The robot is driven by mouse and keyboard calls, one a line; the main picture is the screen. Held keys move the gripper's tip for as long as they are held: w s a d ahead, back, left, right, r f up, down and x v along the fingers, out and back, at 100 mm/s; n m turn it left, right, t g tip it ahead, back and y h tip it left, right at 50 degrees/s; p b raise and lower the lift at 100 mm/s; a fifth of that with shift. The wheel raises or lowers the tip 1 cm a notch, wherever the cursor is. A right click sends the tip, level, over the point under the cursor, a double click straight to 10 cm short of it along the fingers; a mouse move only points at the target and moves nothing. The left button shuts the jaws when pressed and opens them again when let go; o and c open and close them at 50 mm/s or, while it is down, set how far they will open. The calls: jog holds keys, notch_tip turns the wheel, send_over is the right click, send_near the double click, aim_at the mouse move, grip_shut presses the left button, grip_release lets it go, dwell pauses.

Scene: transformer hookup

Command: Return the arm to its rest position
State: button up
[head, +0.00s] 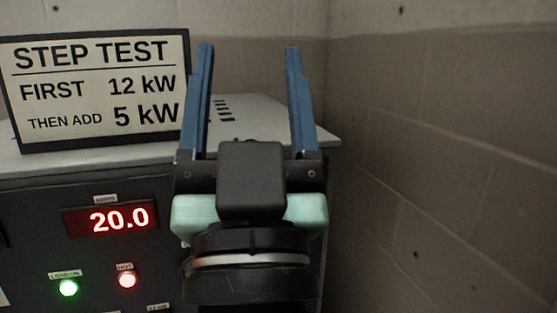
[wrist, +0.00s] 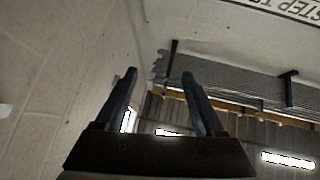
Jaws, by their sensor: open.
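My gripper (head: 248,62) is raised in the middle of the head view, in front of the cabinet's right part. Its two blue fingers point up and stand wide apart, with nothing between them. In the wrist view the same gripper (wrist: 158,85) shows its two fingers apart and empty, against a wall and a ribbed dark surface. My gripper's body hides part of the cabinet's top and front.
A grey cabinet (head: 110,165) has a red display (head: 112,219) reading 20.0, a lit green lamp (head: 68,288) and a lit red lamp (head: 127,279). A "STEP TEST" sign (head: 100,90) stands on top. A block wall (head: 440,150) bounds the right side.

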jog(key=s+d+r+h+p, duration=0.1)
jog(key=s+r+p, duration=0.1)
jog(key=r+p, duration=0.5)
jog(key=s+d+r+t+p, duration=0.1)
jog(key=r+p, duration=0.6)
jog(key=r, duration=0.4)
jog(key=shift+s+r+h, duration=0.25)
jog(key=shift+s+h, duration=0.1)
jog(key=shift+h, duration=0.05)
jog(key=shift+f, duration=0.1)
